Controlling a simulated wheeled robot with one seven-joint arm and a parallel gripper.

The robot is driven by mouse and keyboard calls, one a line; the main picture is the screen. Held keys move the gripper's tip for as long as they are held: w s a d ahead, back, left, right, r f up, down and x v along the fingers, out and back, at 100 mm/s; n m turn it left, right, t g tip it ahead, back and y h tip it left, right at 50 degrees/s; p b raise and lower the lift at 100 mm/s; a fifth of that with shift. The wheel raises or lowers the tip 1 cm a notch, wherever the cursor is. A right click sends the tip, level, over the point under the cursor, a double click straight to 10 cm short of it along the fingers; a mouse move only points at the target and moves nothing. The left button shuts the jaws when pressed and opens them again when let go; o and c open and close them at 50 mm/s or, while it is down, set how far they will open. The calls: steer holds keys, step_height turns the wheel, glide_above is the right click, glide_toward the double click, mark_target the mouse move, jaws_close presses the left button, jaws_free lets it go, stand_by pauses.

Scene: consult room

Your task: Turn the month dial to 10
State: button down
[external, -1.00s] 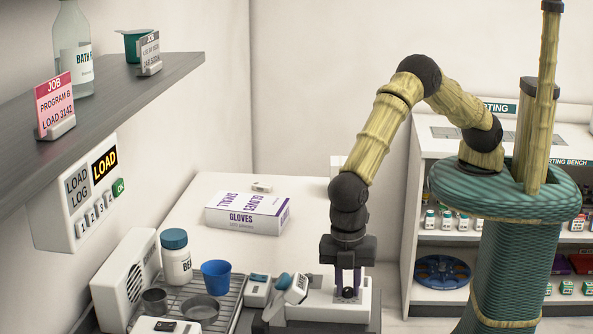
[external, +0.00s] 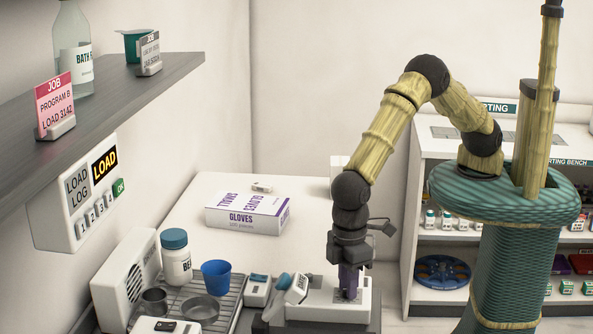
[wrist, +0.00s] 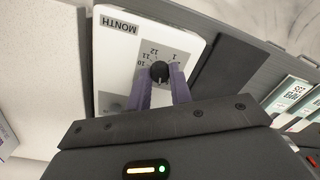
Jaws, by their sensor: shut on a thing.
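The month dial is a black round knob (wrist: 160,72) on a white panel labelled MONTH (wrist: 118,22) in the wrist view. Numbers 12, 11, 10 and 1 show on the grey scale around it; other numbers are hidden by my fingers. I cannot make out clearly where the knob points. My gripper (wrist: 160,76) has its purple fingers on both sides of the knob and is shut on it. In the external view my gripper (external: 348,290) points down at the white dial unit (external: 312,314), and its fingers hide the knob.
A rack (external: 228,305) holds a blue cup (external: 216,274) and metal bowls.

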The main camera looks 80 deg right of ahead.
steer(key=m, duration=0.5)
steer(key=shift+a+r+m, duration=0.1)
steer(key=shift+r+m, duration=0.05)
steer(key=shift+m, duration=0.15)
steer(key=m+p, duration=0.1)
steer(key=m, duration=0.4)
steer(key=shift+m+p, duration=0.3)
steer(key=m+p, duration=0.1)
steer(key=m, duration=0.4)
steer(key=shift+r+t+p, duration=0.1)
steer(key=shift+t+p, duration=0.2)
steer(key=shift+p, duration=0.1)
steer(key=shift+m+p, duration=0.7)
steer(key=shift+m, duration=1.7)
steer(key=c, duration=1.3)
jaws_free()
steer(key=shift+f, duration=0.2)
steer(key=shift+o, duration=0.2)
